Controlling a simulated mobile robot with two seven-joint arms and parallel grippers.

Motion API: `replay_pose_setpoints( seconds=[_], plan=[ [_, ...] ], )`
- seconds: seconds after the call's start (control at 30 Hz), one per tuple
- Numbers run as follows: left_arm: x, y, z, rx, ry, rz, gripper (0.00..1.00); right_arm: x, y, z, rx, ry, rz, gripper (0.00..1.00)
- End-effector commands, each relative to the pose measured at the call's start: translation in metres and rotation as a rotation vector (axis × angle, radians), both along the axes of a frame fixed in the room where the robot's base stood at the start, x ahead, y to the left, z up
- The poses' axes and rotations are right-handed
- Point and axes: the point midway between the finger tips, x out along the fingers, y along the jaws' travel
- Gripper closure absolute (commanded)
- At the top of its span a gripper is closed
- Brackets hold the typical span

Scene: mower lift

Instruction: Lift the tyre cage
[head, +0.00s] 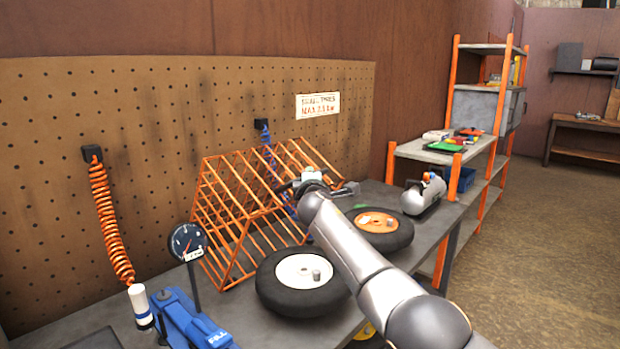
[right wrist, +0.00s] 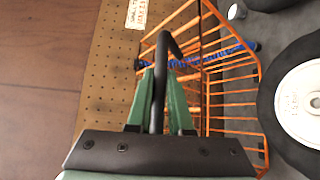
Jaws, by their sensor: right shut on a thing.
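The orange wire tyre cage (head: 232,215) stands on the grey bench against the pegboard, its barred faces sloping to a ridge. It also shows in the right wrist view (right wrist: 232,110). My right gripper (head: 312,180) is at the cage's right upper side. In the right wrist view, its green fingers (right wrist: 165,80) are shut on a black bar-like handle (right wrist: 160,65) beside the orange bars. The arm hides part of the cage's right end. My left gripper is not in view.
A white-hubbed tyre (head: 270,290) and an orange-hubbed tyre (head: 395,240) lie in front of the cage. A gauge (head: 188,242), a blue device (head: 185,322) and a coiled orange hose (head: 106,215) are left. A silver tank (head: 424,197) stands right.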

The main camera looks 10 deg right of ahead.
Motion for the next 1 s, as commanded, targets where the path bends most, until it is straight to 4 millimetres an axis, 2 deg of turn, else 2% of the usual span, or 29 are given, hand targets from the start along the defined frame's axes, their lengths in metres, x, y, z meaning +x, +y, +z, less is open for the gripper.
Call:
replay_pose_setpoints(
  seconds=[0.03,0.27,0.67,1.0],
  plan=[
    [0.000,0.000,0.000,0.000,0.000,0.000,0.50,0.000,0.000,0.000,-0.002,0.000,0.000,0.78],
    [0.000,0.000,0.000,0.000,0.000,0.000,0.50,0.000,0.000,0.000,-0.001,0.000,0.000,0.52],
    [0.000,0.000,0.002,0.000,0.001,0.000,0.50,-0.001,0.003,0.000,0.001,0.000,0.003,0.52],
    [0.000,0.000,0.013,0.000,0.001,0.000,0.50,-0.015,0.011,0.000,0.004,-0.001,0.012,0.52]
  ],
)
